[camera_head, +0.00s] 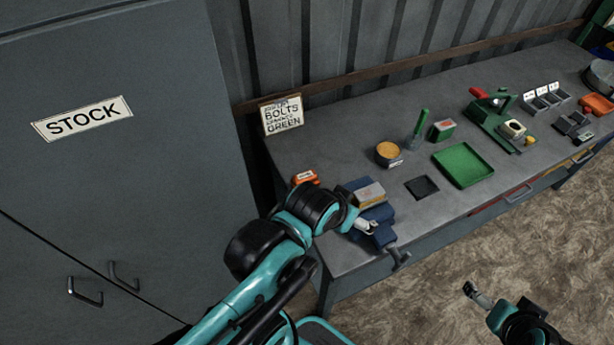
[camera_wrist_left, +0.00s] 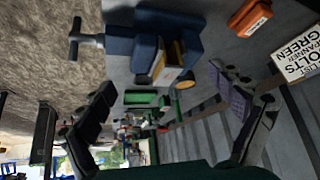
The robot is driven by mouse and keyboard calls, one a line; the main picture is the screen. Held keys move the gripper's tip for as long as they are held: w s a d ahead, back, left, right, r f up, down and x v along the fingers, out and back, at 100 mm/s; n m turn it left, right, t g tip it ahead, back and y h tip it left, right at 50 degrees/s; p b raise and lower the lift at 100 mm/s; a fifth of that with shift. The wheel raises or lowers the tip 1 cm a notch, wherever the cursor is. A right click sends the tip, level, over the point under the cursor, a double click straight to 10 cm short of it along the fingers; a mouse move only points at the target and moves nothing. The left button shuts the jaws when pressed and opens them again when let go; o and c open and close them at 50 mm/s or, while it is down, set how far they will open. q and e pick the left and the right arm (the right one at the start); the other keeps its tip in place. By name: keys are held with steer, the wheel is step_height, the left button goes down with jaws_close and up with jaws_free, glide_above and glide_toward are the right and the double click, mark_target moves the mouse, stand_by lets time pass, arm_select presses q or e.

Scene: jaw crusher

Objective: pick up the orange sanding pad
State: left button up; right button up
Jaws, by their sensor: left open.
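A small orange block with a pale marking (camera_head: 305,177) lies at the left end of the bench, just behind my left wrist. It also shows at the top right of the left wrist view (camera_wrist_left: 250,17). A grey-and-yellow block (camera_head: 370,194) sits on the blue vise (camera_head: 380,214); it shows in the left wrist view (camera_wrist_left: 168,65) too. I cannot tell for sure which block is the sanding pad. My left gripper (camera_head: 357,208) is open and empty, its fingers spread above the vise. My right gripper (camera_head: 477,294) is over the floor, its jaws too small to read.
A bolts sign (camera_head: 283,116) stands at the back of the bench. A round tin (camera_head: 388,153), a dark mat (camera_head: 422,187) and a green tray (camera_head: 463,165) lie right of the vise. A grey stock cabinet (camera_head: 110,190) fills the left.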

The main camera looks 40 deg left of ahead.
arm_select(q)
steer(key=shift+o, duration=0.5)
steer(key=n+g+b, duration=0.1)
steer(key=n+g, duration=0.6)
steer(key=n, duration=0.5)
glide_above(305, 175)
step_height(305, 175, down, 8)
steer(key=shift+a+r, duration=0.1)
steer(key=shift+a, duration=0.05)
step_height(305, 175, down, 3)
steer(key=shift+r+n+b, duration=0.2)
steer(key=shift+n+b, duration=0.1)
steer(key=shift+b, duration=0.45)
step_height(305, 175, down, 5)
steer(key=b, duration=0.2)
steer(key=shift+f+b, duration=0.2)
steer(key=shift+b, duration=0.1)
steer(key=shift+d+r, duration=0.1)
steer(key=shift+d, duration=0.1)
steer(key=shift+c, duration=0.3)
steer(key=c, duration=1.3)
steer(key=shift+c, duration=0.2)
